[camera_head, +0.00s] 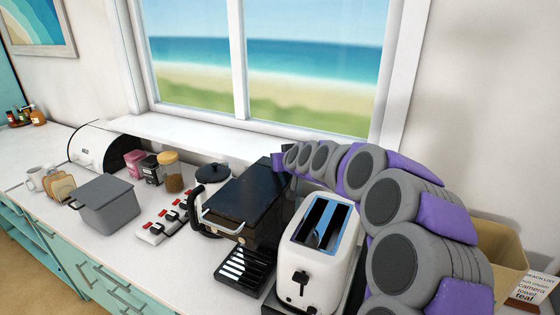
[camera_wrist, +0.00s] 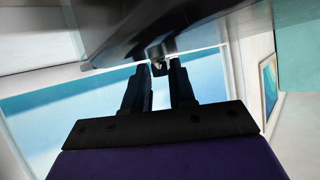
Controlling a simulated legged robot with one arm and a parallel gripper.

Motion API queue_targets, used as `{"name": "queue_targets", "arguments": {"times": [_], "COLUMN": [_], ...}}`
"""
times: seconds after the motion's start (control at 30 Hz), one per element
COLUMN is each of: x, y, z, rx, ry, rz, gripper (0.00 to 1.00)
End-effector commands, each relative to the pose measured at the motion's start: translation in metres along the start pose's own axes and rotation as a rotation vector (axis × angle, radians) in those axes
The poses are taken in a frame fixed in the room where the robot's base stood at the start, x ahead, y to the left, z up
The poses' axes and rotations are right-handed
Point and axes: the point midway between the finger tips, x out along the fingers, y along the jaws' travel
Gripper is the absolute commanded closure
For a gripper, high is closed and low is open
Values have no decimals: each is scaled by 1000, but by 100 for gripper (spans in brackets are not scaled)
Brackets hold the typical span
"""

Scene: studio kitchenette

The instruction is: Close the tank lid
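The coffee machine (camera_head: 228,222) stands on the counter left of the toaster, with a dark flat top (camera_head: 252,192). I cannot make out the tank lid as a separate part, nor whether it is open. My gripper (camera_head: 278,163) is at the machine's back right corner, small and dark in the head view. In the wrist view, my gripper's two black fingers (camera_wrist: 161,68) stand apart with a gap between them. Their tips are close to the edge of a dark, shiny surface (camera_wrist: 170,22). A small metallic piece (camera_wrist: 159,66) shows between the tips; contact is unclear.
A white toaster (camera_head: 315,245) stands close on the right. A black-handled jug (camera_head: 210,185), red-marked switches (camera_head: 167,220) and a grey bin (camera_head: 108,205) are on the left. The window (camera_head: 265,65) is behind. A cardboard box (camera_head: 500,245) is at the right.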

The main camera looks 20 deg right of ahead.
Motion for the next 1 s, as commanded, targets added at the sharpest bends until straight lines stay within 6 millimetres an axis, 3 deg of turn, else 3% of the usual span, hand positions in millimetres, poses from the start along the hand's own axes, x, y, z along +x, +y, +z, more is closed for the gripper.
{"name": "queue_targets", "arguments": {"times": [0.2,0.57,1.0], "x": [-1,-10,-82], "y": [0,1,1], "z": [-1,-3,-3], "rx": [0,0,1], "ry": [2,5,5], "rz": [1,2,2], "gripper": [56,56,56]}}
